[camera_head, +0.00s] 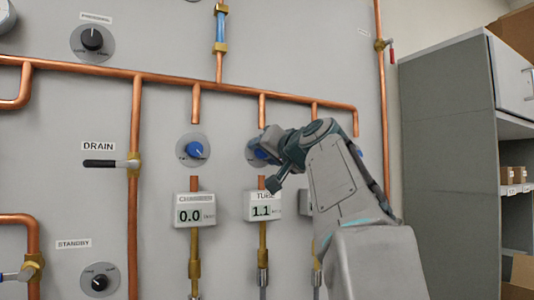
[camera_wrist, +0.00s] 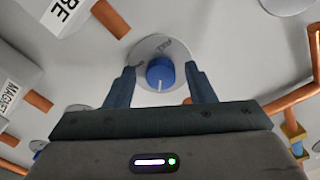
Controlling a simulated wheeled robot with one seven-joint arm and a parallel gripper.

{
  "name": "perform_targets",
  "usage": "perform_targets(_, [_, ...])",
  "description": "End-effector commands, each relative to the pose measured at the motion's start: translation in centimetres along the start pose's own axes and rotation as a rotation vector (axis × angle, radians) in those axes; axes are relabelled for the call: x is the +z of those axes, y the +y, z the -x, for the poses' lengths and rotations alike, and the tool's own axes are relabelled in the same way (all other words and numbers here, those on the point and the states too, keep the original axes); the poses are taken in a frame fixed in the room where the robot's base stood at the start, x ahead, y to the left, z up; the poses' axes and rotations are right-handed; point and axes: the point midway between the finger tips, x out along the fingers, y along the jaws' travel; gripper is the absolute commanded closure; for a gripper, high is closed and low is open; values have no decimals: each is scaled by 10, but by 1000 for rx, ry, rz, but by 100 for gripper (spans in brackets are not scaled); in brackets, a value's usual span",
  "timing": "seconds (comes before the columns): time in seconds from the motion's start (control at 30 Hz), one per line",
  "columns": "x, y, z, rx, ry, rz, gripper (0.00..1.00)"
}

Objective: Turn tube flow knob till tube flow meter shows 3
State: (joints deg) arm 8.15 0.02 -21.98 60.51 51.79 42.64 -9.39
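The tube flow knob is a blue knob (camera_wrist: 160,74) with a white pointer line on a round grey dial plate. In the head view the knob (camera_head: 262,154) is partly hidden by my gripper. The tube flow meter (camera_head: 262,208) sits below it and reads 1.1. My gripper (camera_wrist: 160,85) is open, with one finger on each side of the knob. In the wrist view gaps show between the fingers and the knob, and I cannot tell whether the fingertips reach its depth.
The chamber knob (camera_head: 194,150) and its meter (camera_head: 195,210), reading 0.0, are to the left. Copper pipes (camera_head: 180,79) run across the panel. A black drain handle (camera_head: 100,163) is further left. A grey cabinet (camera_head: 448,130) stands on the right. Another meter is mostly hidden behind my arm.

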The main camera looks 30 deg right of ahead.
Motion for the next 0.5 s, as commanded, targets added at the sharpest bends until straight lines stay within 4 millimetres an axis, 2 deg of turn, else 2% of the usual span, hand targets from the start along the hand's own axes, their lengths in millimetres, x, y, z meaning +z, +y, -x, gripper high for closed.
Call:
perform_targets(0.33, [-1, 0, 3, -1, 3, 0, 48])
perform_targets(0.5, [-1, 0, 23, -2, 5, -1, 48])
